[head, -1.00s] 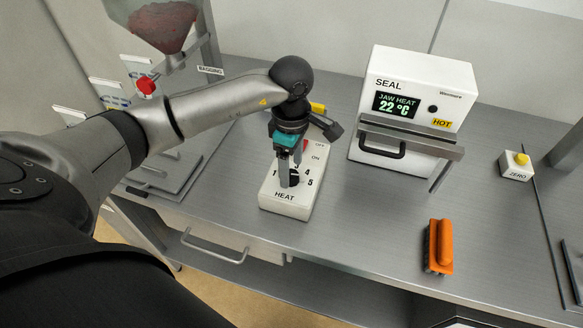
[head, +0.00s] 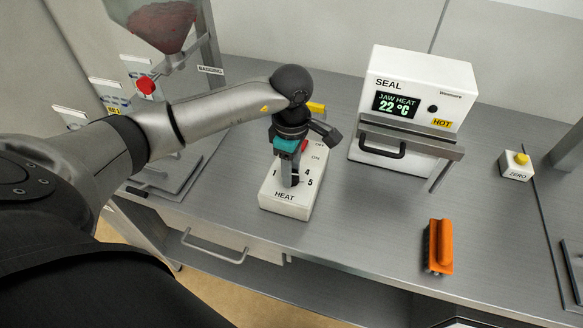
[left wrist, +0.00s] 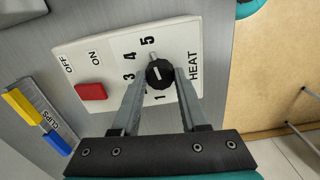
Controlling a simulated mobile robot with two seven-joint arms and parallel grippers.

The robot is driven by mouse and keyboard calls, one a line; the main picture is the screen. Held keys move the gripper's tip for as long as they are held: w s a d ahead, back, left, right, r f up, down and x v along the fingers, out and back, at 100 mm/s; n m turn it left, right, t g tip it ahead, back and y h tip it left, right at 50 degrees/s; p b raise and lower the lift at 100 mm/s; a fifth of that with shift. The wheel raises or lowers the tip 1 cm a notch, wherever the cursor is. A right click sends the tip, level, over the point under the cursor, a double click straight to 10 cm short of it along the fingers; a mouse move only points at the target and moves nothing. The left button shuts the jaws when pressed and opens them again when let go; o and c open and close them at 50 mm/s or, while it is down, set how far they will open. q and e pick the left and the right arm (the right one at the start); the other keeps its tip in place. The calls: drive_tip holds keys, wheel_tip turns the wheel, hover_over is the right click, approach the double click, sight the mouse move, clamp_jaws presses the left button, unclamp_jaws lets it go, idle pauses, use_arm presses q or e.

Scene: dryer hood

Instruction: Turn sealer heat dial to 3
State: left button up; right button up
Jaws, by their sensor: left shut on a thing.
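The heat dial is a black round knob on a white control box (head: 285,208) with the numbers 1 to 5 and HEAT; the dial (left wrist: 160,74) shows best in the left wrist view. My left gripper (head: 291,183) points down over the box, its two fingers shut on opposite sides of the dial. The box also has a red switch (left wrist: 90,91) beside ON and OFF. The sealer (head: 412,100) reads JAW HEAT 22 °C. My right gripper is out of view.
An orange-handled brush (head: 444,246) lies on the steel bench at right. A ZERO button box (head: 516,168) sits at far right. The sealer's front handle stands close behind and right of the control box. The bench between the box and the brush is clear.

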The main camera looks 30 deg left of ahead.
use_arm(q)
clamp_jaws()
drive_tip(key=shift+n, duration=0.3)
drive_tip(key=n, duration=0.2)
drive_tip(key=shift+n, duration=0.4)
drive_tip(key=n, duration=0.3)
drive_tip(key=shift+n, duration=0.3)
drive_tip(key=n, duration=0.4)
drive_tip(key=shift+w, duration=0.1)
drive_tip(key=n, duration=0.4)
drive_tip(key=shift+n, duration=0.3)
drive_tip(key=shift+r, duration=0.1)
drive_tip(key=o, duration=1)
unclamp_jaws()
drive_tip(key=shift+c, duration=0.2)
